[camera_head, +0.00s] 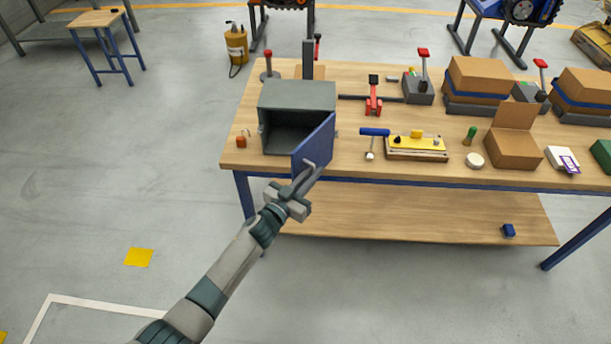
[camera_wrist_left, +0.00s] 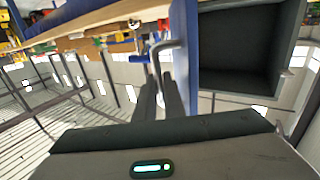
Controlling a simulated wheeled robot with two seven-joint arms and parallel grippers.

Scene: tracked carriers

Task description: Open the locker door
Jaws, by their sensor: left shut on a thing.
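The locker (camera_head: 298,95) is a small grey box at the left end of the wooden workbench. Its blue door (camera_head: 314,147) is hinged on the right side and stands swung open toward me. The dark empty inside shows in the head view and in the left wrist view (camera_wrist_left: 242,48). My left gripper (camera_head: 304,183) is shut on the door's grey bar handle (camera_head: 312,172), in front of the bench edge. In the left wrist view the fingers (camera_wrist_left: 160,92) reach to the handle (camera_wrist_left: 168,46) beside the blue door (camera_wrist_left: 184,60). My right gripper is not in view.
A lower shelf (camera_head: 420,222) runs under the bench. The floor to the left is mostly clear.

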